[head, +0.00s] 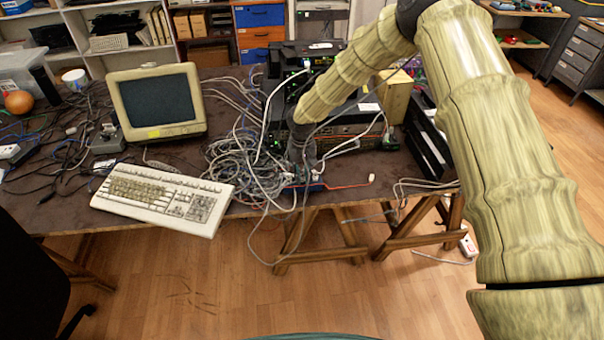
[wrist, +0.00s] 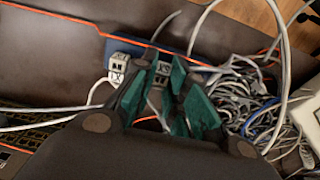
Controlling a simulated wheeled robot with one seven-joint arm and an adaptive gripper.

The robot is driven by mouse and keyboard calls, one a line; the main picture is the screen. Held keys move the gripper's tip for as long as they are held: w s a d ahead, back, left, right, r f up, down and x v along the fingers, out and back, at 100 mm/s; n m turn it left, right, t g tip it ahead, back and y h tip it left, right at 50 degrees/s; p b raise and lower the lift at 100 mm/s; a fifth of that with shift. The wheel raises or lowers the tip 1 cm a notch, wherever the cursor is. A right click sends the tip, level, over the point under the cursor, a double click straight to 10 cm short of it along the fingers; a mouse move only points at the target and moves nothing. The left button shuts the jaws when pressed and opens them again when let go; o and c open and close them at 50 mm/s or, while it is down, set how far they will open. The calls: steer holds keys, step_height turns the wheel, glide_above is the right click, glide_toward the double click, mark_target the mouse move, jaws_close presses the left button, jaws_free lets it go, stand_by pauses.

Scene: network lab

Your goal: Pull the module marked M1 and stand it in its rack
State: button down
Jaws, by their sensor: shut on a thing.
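My gripper (wrist: 164,78) has its green fingers closed on a small pale grey module (wrist: 160,70) in the wrist view. The fingers hide much of this module, and I cannot read a mark on it. It is at a blue strip-like rack (wrist: 142,50); I cannot tell whether it sits in the rack or is clear of it. A second pale module (wrist: 121,67) with dark openings is at the rack to the left, with a white cable. In the head view my gripper (head: 303,180) points down near the table's front edge, by the blue rack (head: 316,187).
A tangle of grey cables (head: 240,155) lies left of my gripper, with a keyboard (head: 163,195) and a monitor (head: 157,100) farther left. Black network gear (head: 345,125) stands behind. Loose white and orange cables cross near the rack and hang over the table edge.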

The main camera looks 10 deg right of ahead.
steer(key=shift+f, duration=0.25)
steer(key=c, duration=1.3)
jaws_free()
steer(key=shift+c, duration=0.2)
steer(key=shift+r, duration=0.1)
step_height(320, 180, up, 12)
